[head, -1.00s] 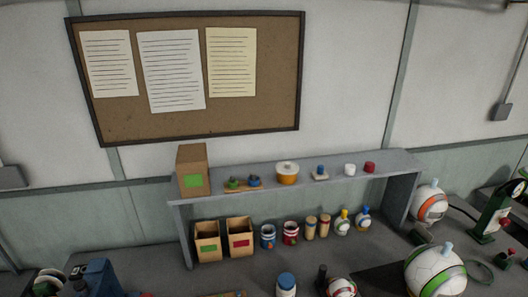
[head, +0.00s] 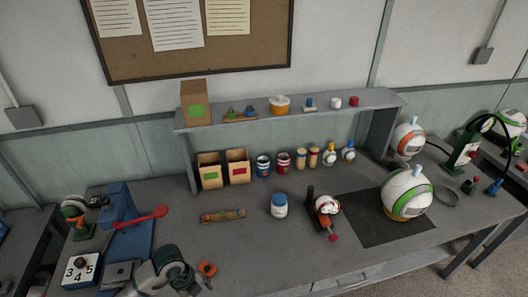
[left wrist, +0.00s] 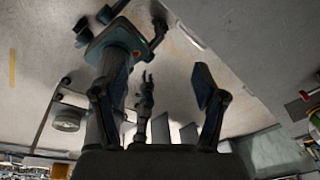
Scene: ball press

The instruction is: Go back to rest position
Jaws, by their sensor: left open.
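My left gripper (left wrist: 155,95) shows in the left wrist view with its two dark fingers spread wide. Nothing is between the fingers. The wrist view is tilted, with pale floor behind the fingers. My right gripper cannot be identified in either view.
A raised shelf (head: 225,119) holds small items.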

